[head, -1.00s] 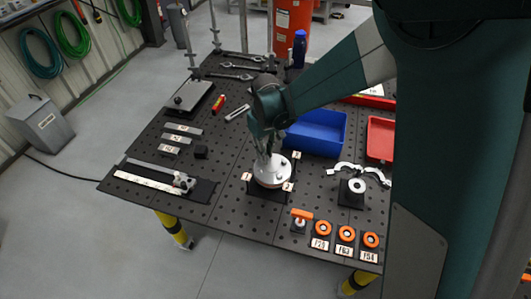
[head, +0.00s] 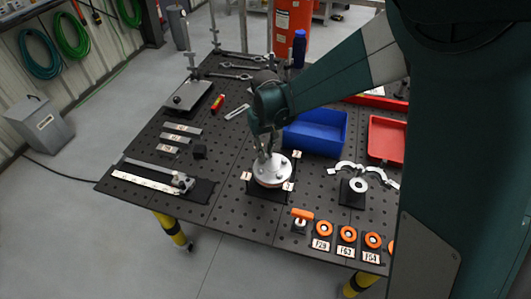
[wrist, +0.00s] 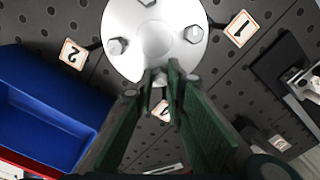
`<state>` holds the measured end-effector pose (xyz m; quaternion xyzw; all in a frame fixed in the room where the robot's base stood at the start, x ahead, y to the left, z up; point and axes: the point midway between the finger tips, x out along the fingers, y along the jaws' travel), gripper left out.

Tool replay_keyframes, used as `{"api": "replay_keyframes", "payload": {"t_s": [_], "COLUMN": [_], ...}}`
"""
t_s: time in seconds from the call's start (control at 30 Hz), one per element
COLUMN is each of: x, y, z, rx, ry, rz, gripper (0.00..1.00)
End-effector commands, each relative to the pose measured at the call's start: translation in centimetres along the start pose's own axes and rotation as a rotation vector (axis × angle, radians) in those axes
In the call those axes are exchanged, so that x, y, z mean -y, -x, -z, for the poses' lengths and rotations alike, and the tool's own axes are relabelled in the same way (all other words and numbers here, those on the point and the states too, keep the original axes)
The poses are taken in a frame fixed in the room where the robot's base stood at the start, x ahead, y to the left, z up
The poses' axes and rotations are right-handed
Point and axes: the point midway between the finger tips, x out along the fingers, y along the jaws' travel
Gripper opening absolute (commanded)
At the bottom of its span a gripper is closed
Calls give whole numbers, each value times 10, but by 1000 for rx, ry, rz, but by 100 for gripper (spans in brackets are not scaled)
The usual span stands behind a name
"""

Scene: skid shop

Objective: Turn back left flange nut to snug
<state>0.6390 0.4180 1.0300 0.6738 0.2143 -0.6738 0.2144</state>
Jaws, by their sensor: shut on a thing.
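The round silver flange (head: 273,176) sits on a dark base plate in the middle of the pegboard table, and it also shows in the wrist view (wrist: 153,50). Hex nuts show on its face, one at left (wrist: 117,46) and one at right (wrist: 193,34) in the wrist view, with another at the top edge. My gripper (head: 265,155) reaches down to the flange's back left. In the wrist view my gripper (wrist: 163,74) is shut on the back left flange nut at the near rim. The fingertips mostly hide that nut.
Number tags stand around the flange, including 1 (wrist: 240,28) and 2 (wrist: 72,53). A blue bin (head: 316,132) is close behind at right, with a red tray (head: 387,139) beyond. A clamp (head: 357,186) and orange-ringed parts lie to the right and front.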

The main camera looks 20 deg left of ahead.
Motion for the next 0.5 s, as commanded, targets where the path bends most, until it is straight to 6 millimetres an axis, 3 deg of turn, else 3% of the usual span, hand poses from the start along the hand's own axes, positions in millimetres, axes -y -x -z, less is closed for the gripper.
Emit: {"api": "replay_keyframes", "payload": {"t_s": [0.13,0.17,0.23,0.5], "x": [0,0,0,0], "y": [1,1,1,0], "z": [0,0,0,0], "rx": [0,0,0,0], "ry": [1,1,1,1], "rz": [0,0,0,0], "gripper": [1,17,26,28]}}
